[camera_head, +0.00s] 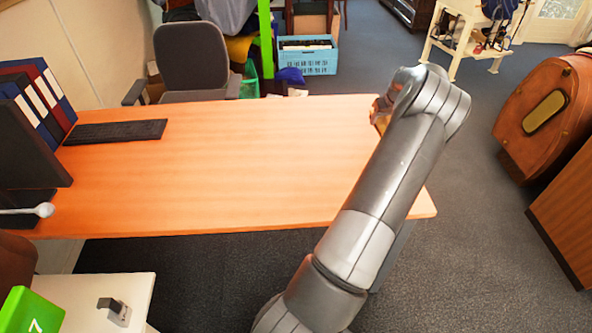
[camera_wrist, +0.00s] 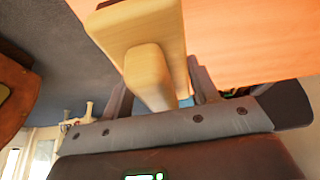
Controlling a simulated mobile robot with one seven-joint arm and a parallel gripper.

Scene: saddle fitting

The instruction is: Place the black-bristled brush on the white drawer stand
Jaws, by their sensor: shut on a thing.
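My gripper (camera_wrist: 162,92) is shut on a pale wooden piece, the brush (camera_wrist: 148,68), in the wrist view. Its wooden body shows between the two dark fingers; no black bristles are visible. In the head view my arm hides the gripper. A small brownish piece shows past the arm at the far right corner of the desk, too small to make out. The white drawer stand (camera_head: 82,291) is at the bottom left of the head view, far from my gripper. Only its top and part of its front show.
The orange wooden desk (camera_head: 220,170) is mostly clear. Binders (camera_head: 38,95), a black keyboard (camera_head: 115,131) and a dark monitor are at its left. A green box (camera_head: 30,312) and a small grey object (camera_head: 114,311) are on the stand. A grey chair (camera_head: 192,58) stands behind the desk.

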